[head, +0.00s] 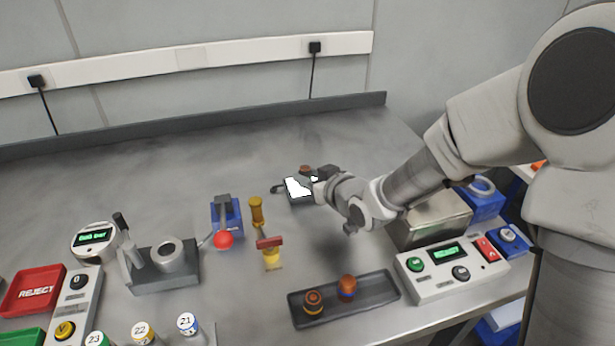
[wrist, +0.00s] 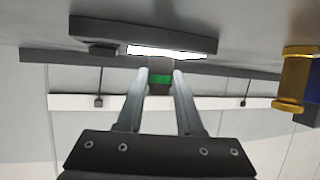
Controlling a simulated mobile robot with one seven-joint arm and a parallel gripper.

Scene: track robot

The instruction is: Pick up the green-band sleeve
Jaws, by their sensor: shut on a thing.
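The sleeve cannot be made out there. The tray's dark edge (wrist: 140,28) also shows close beyond the sleeve in the wrist view; I cannot tell whether they touch.
A brass post (head: 257,213), a red-ball lever (head: 223,240) and a red-topped yellow stamp (head: 271,255) stand left of my arm. A dark tray (head: 382,301) with two banded pieces lies in front. A control box (head: 430,285) is at right. The back left bench is clear.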

